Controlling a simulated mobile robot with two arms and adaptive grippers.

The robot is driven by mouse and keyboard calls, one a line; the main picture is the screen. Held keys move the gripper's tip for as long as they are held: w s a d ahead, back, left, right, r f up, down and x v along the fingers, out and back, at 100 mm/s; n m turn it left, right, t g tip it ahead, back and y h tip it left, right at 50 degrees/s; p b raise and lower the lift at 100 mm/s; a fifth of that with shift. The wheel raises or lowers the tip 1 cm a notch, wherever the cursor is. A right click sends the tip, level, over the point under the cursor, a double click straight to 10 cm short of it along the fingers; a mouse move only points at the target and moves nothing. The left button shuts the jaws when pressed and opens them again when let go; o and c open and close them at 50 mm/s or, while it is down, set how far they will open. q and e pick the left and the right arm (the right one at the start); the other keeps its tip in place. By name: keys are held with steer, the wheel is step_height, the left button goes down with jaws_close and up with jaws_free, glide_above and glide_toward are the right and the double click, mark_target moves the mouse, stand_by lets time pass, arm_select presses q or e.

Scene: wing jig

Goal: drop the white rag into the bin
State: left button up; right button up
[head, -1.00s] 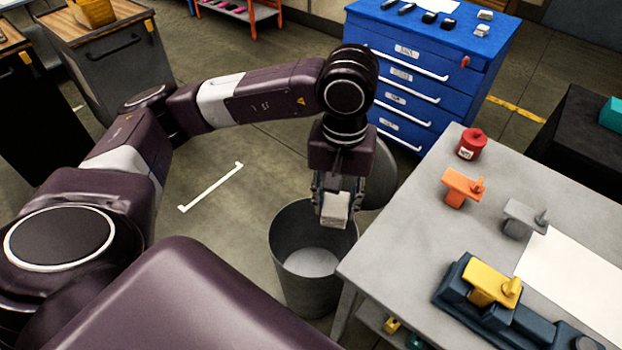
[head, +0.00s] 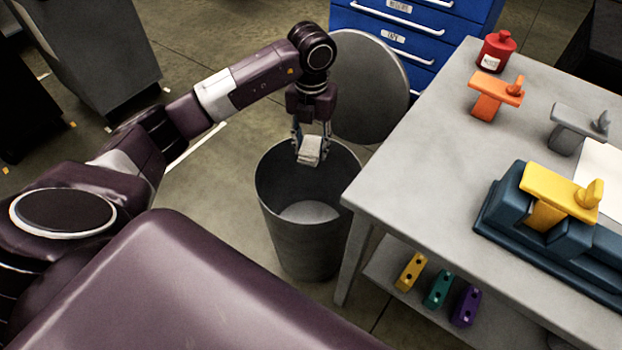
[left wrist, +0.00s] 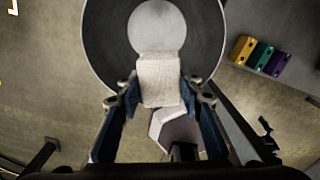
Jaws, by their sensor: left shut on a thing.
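The white rag (head: 309,151) is a small folded block held between the fingers of my left gripper (head: 312,140). In the left wrist view the rag (left wrist: 159,80) sits between the two fingertips (left wrist: 158,88), with the bin behind it. The grey round bin (head: 300,235) stands on the floor left of the table, with its lid (head: 372,85) raised behind it. The rag shows over the bin's opening near its far rim; its exact height cannot be told. The bin's visible floor looks pale and empty. My right gripper is in neither view.
The grey table (head: 425,180) stands close to the bin's right side. It bears a red can (head: 496,52), an orange part (head: 495,93), a grey part (head: 577,127) and a yellow part (head: 560,190) on a blue fixture. Several coloured blocks lie on its lower shelf. A blue drawer cabinet (head: 440,25) stands behind.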

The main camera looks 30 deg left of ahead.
arm_select(q)
steer(key=a+f+n+b, duration=0.3)
steer(key=f+n+b, duration=0.3)
steer(key=f, duration=0.6)
steer(key=shift+w+f+b, duration=0.2)
steer(key=shift+f+b, duration=0.1)
steer(key=shift+b, duration=0.75)
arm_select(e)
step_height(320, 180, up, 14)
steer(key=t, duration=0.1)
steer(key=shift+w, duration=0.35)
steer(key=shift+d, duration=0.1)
arm_select(q)
steer(key=o, duration=1.2)
